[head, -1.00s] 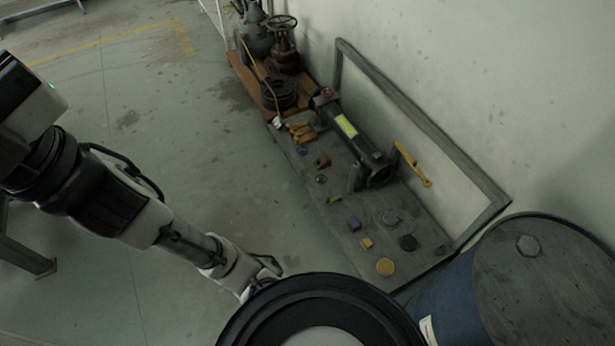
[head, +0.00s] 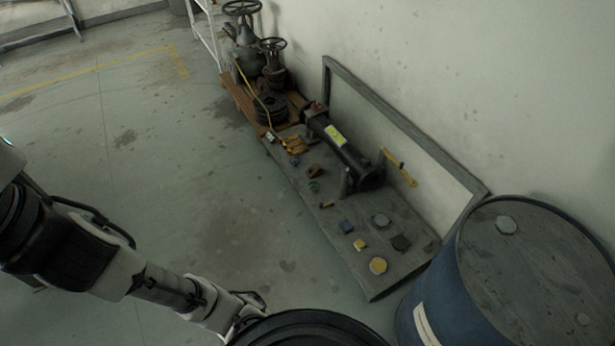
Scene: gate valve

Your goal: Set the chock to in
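I cannot tell for sure which piece is the chock. Small loose pieces lie on a low grey board (head: 370,287) on the floor. They include a brown block (head: 315,171), a blue block (head: 346,227), a small yellow block (head: 360,245), a yellow disc (head: 378,265) and a dark flat piece (head: 400,243). A dark cylinder (head: 350,158) with a yellow label lies along the board's far side, by a grey upright piece (head: 344,183). My arm reaches in from the left to the bottom edge. My gripper does not show.
A blue drum (head: 440,290) with a grey lid stands at the lower right, close to the board. Valves with handwheels (head: 241,8) stand on a wooden pallet (head: 236,92) at the back. A grey frame (head: 400,120) leans on the wall. The floor left of the board is open.

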